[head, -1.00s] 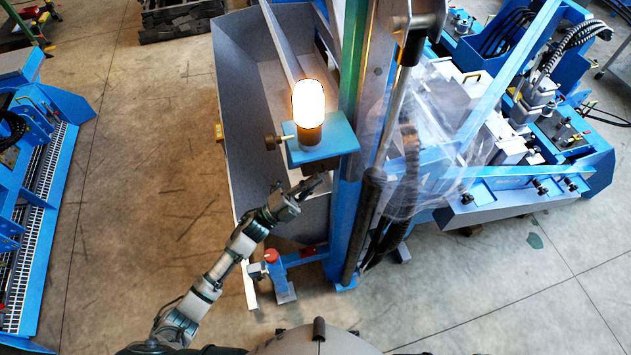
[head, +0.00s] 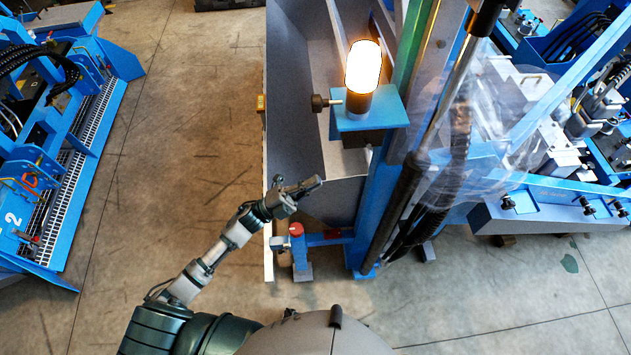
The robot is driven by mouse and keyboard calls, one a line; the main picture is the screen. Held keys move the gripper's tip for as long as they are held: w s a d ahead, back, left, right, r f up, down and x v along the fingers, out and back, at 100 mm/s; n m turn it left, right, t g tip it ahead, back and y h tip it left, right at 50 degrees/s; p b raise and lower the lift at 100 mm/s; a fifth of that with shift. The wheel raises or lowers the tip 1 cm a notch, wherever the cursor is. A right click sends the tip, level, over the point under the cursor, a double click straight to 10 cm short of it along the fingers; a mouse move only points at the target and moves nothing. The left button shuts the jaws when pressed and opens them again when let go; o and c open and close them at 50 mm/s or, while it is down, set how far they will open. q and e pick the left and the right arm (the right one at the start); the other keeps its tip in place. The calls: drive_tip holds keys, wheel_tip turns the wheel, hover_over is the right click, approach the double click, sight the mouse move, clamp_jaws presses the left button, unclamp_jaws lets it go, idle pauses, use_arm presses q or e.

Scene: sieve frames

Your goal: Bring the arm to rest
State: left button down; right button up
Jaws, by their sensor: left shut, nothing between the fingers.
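My left arm reaches up from the bottom of the head view. Its gripper (head: 314,184) is shut and empty. It shows in front of the grey panels of the blue machine, below the glowing lamp on its blue bracket. I cannot tell how far the fingertips are from the panel. My right gripper is not in view.
The glowing lamp (head: 363,68) sits on a blue bracket (head: 368,118) with a dark knob. A red button (head: 296,229) tops a blue post below my gripper. Another blue machine (head: 75,165) stands at left. Open concrete floor (head: 185,130) lies between.

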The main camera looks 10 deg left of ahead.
use_arm(q)
drive_tip(key=w+a+f+n+t+y, duration=0.25)
drive_tip(key=f+n+y, duration=0.2)
drive_tip(key=f, duration=0.35)
drive_tip(key=w+a+f+n+t+y, duration=0.1)
drive_tip(key=w+a+f+n+y, duration=0.25)
drive_tip(key=f, duration=0.55)
drive_tip(key=w+a+f+n+t+y, duration=0.1)
drive_tip(key=a+f+n+t+y, duration=0.1)
drive_tip(key=f+n+y, duration=0.5)
drive_tip(key=s+a+f+n+g+y, duration=0.2)
drive_tip(key=s+a+f, duration=0.15)
drive_tip(key=f, duration=0.65)
drive_tip(key=s+a+f+n+g+y, duration=0.15)
drive_tip(key=s+f, duration=0.25)
drive_tip(key=f, duration=0.6)
drive_tip(key=s+a+f+n+g+y, duration=0.3)
drive_tip(key=s+f+n+g, duration=0.15)
drive_tip(key=s+f, duration=1.05)
drive_tip(key=s+f+n+g, duration=0.1)
drive_tip(key=s+f+g, duration=0.2)
drive_tip(key=s, duration=0.9)
drive_tip(key=s+d+f+n+g, duration=0.1)
drive_tip(key=s+f+g, duration=0.3)
drive_tip(key=s, duration=0.8)
drive_tip(key=shift+s+d+f+n+y, duration=0.3)
drive_tip(key=shift+s+f+y, duration=0.1)
drive_tip(key=shift+f, duration=0.3)
